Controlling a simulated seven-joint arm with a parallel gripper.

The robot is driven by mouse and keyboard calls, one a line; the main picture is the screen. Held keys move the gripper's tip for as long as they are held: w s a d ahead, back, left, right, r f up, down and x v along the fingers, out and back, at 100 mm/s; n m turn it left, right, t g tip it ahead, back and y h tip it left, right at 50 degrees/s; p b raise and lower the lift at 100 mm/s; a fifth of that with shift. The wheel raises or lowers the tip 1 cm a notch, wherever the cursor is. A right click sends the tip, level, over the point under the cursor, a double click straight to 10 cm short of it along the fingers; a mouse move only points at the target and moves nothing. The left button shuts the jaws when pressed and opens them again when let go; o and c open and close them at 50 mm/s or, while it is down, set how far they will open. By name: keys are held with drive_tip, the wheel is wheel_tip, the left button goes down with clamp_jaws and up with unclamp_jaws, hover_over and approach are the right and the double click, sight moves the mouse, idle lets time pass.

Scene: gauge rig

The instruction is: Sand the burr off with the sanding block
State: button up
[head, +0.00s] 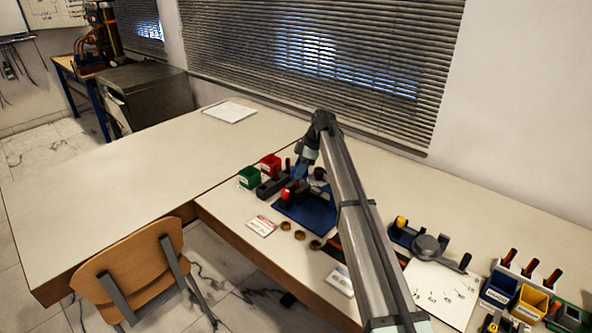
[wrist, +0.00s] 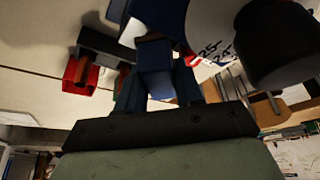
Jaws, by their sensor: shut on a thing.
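My gripper (head: 301,172) is low over the blue base plate (head: 311,218) of the gauge rig, partly hidden by my arm. In the wrist view its dark fingers (wrist: 157,88) are shut on a blue block-like piece (wrist: 155,62). I cannot tell for certain that this is the sanding block. A white dial (wrist: 214,48) with the numbers 25 and 24 and a dark round part (wrist: 279,45) are close beside it. A red-topped part (head: 286,195) stands at the plate's left. I cannot make out the burr or whether the held piece touches anything.
A green bin (head: 249,178) and a red bin (head: 270,166) stand left of the rig. Several brown rings (head: 299,236) and a white card (head: 261,226) lie in front. A dark device (head: 427,246) and tool bins (head: 529,302) are at right. The left table (head: 110,190) is largely clear.

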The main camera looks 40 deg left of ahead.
drive_tip(key=shift+w+d+f, duration=0.15)
drive_tip(key=shift+w+d, duration=0.2)
drive_tip(key=shift+d, duration=0.05)
drive_tip(key=shift+s+a, duration=0.1)
drive_tip(key=shift+s+a, duration=1.15)
drive_tip(key=shift+w+d, duration=0.1)
drive_tip(key=shift+w+d, duration=0.55)
idle(0.4)
